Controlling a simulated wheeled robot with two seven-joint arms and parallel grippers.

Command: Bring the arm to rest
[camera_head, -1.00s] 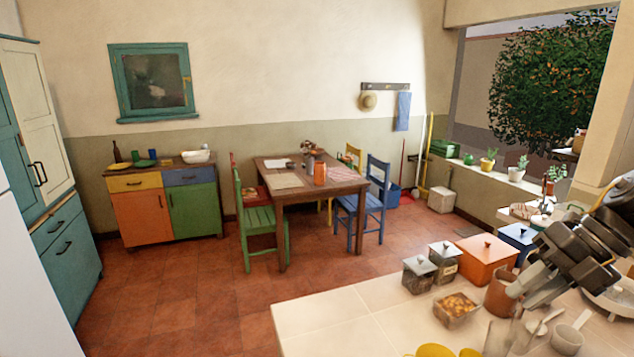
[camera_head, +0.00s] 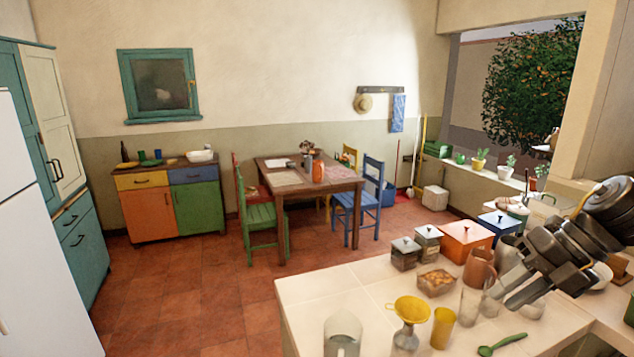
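My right arm comes in from the right edge, dark grey and black. Its gripper (camera_head: 502,297) points down and left above the right part of the tiled counter (camera_head: 350,291). The two light grey fingers lie close together in this view, and I cannot tell how wide the gap is. I see no object clearly held between them. The fingers partly cover glass vessels behind them. My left gripper is not in view.
A green spoon (camera_head: 503,343) lies at the front.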

